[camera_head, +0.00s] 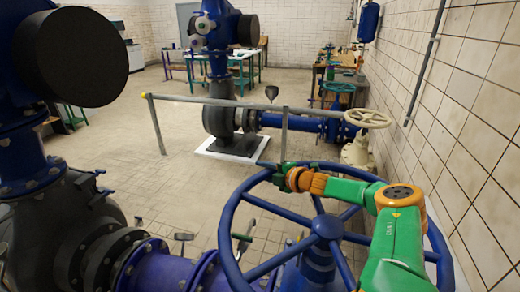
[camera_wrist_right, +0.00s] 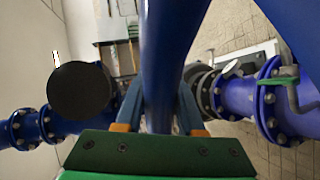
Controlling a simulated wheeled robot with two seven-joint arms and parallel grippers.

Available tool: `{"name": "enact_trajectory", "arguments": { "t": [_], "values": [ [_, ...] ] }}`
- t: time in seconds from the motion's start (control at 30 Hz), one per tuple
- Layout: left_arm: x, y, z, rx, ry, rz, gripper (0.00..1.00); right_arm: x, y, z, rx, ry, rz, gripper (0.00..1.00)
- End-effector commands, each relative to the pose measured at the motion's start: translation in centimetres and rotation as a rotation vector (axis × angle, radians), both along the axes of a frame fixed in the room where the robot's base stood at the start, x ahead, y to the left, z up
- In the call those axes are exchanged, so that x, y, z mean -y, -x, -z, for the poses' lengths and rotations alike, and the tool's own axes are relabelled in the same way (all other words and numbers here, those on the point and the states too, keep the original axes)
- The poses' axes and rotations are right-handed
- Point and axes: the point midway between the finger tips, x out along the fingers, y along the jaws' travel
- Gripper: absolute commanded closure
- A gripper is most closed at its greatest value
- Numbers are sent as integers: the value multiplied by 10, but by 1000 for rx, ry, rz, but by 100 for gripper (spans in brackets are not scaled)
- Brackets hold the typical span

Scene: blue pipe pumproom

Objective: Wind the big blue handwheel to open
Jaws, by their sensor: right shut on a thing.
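The big blue handwheel (camera_head: 327,228) lies in the lower right of the head view, with a thick rim, spokes and a round hub. My right gripper (camera_head: 284,174) is at the far part of the rim, at the end of my green and orange arm. In the right wrist view a blue bar of the wheel (camera_wrist_right: 165,70) runs between the two fingers of my right gripper (camera_wrist_right: 158,122), which is shut on it. The fingertips are partly hidden behind the bar. My left gripper is not in view.
A grey railing (camera_head: 215,102) crosses behind the wheel. A cream handwheel (camera_head: 367,118) stands beyond it, near the tiled wall (camera_head: 475,90) on the right. Blue flanged pipe (camera_head: 170,272) and a dark pump body fill the lower left. Open tiled floor lies left of the railing.

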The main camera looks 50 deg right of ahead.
Motion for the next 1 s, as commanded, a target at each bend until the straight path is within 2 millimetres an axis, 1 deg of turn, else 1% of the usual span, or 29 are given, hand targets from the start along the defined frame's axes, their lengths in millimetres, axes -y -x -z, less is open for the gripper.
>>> {"name": "enact_trajectory", "arguments": {
  "t": [0.03, 0.3, 0.77, 0.8, 0.87, 0.9, 1.0],
  "values": [
    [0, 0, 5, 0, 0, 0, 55, -4, 1, 5, -7, -1, -18, 100],
    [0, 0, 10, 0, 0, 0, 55, -15, 2, 2, -1, -2, -77, 100],
    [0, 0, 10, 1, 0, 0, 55, -17, 2, 1, 0, -2, -87, 100],
    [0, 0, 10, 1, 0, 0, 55, -17, 2, 1, 0, -2, -87, 60],
    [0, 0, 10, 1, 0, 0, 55, -17, 2, 1, 0, -2, -86, 44],
    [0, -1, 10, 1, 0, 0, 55, -17, 2, 1, 0, -2, -86, 33],
    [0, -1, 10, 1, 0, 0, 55, -17, 2, 0, 1, -1, -86, 33]
  ]
}}
